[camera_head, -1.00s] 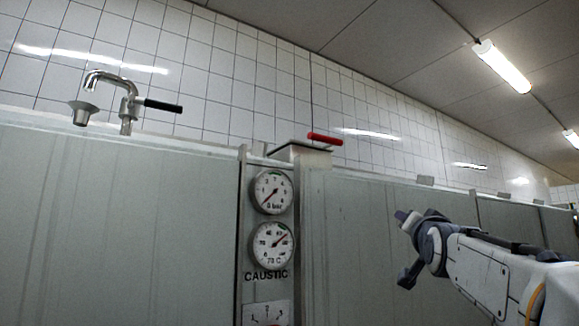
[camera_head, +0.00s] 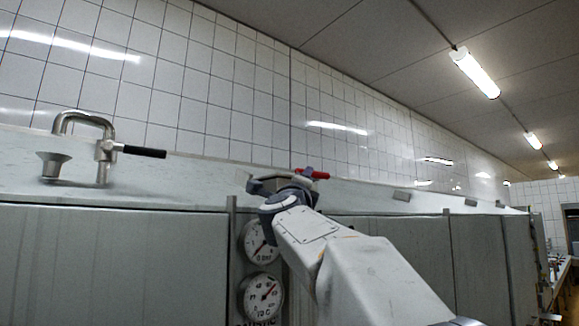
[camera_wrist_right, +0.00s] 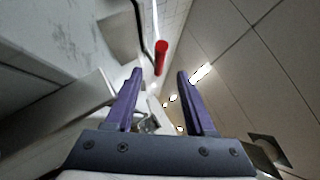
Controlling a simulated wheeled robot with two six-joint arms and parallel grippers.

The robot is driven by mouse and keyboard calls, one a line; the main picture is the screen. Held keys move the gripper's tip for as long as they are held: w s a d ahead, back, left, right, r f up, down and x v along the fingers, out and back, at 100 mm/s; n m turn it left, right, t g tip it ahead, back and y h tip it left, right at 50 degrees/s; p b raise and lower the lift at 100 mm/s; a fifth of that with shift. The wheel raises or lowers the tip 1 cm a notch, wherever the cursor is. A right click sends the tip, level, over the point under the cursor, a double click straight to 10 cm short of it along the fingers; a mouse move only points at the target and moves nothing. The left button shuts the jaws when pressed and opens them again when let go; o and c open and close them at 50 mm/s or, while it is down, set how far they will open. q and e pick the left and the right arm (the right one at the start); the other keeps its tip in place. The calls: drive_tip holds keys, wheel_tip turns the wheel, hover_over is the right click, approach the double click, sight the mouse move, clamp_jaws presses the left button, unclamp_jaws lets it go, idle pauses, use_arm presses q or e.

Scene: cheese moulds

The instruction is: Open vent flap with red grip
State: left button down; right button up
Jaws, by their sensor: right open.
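The red grip (camera_head: 318,174) of the vent flap shows just right of my right gripper (camera_head: 282,180) in the head view. In the right wrist view the red grip (camera_wrist_right: 161,56) stands beyond the fingertips, in line with the gap between them. My right gripper (camera_wrist_right: 160,76) is open, with nothing between its fingers. I cannot tell whether the grip is touched; it looks apart from the fingers. The flap itself is mostly hidden behind my gripper in the head view. My left gripper is not in view.
A curved metal pipe (camera_head: 75,120) with a black handle (camera_head: 141,151) stands on the cabinet top to the left. Two round gauges (camera_head: 261,293) are on the front panel, partly behind my arm. A tiled wall (camera_head: 235,95) runs behind.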

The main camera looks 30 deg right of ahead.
drive_tip(key=p+x, duration=0.5)
drive_tip(key=x, duration=0.3)
drive_tip(key=shift+w+d+r, duration=0.15)
drive_tip(key=shift+d+r, duration=0.05)
drive_tip(key=shift+d, duration=0.05)
drive_tip(key=shift+w+d, duration=0.15)
drive_tip(key=shift+w, duration=0.05)
clamp_jaws()
idle(0.9)
